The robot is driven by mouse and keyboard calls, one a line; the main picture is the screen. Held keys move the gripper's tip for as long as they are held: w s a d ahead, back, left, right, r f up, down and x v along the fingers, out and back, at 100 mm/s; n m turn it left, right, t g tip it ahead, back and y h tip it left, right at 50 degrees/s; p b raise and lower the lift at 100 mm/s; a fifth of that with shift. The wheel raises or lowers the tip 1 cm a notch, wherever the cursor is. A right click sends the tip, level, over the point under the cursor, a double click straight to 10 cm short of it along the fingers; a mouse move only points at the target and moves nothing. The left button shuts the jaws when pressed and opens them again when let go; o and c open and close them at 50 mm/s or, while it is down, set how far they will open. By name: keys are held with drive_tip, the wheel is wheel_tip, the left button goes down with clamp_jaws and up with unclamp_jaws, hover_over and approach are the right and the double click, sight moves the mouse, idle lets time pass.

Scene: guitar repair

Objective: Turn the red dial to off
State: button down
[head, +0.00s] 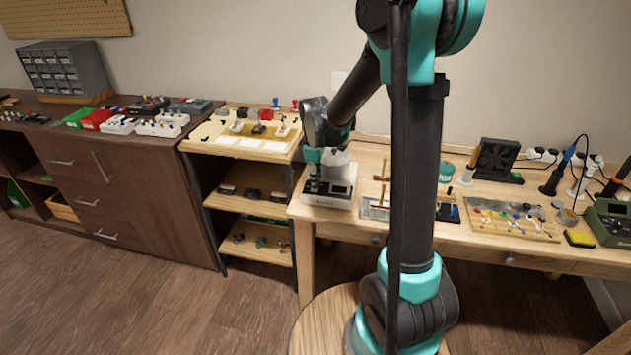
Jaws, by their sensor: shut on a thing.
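A white benchtop device (341,201) with a clear container (336,163) on top stands at the left end of the wooden workbench. My gripper (315,187) points down at the left part of this device, with its fingers shut. I cannot make out the red dial; the fingers seem to cover it where they meet the device. The dial's setting cannot be read from here.
My arm's column blocks the middle of the workbench (375,152). Right of the device lie a tray with small tools (376,208) and a board of small parts (513,220). A shelf rack (225,166) stands close on the left.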

drive_tip(key=shift+n, duration=1.1)
drive_tip(key=c, duration=1.3)
unclamp_jaws()
drive_tip(key=shift+o, duration=0.2)
drive_tip(key=shift+r, duration=0.1)
wheel_tip(320, 180, up, 12)
drive_tip(key=shift+s, duration=0.4)
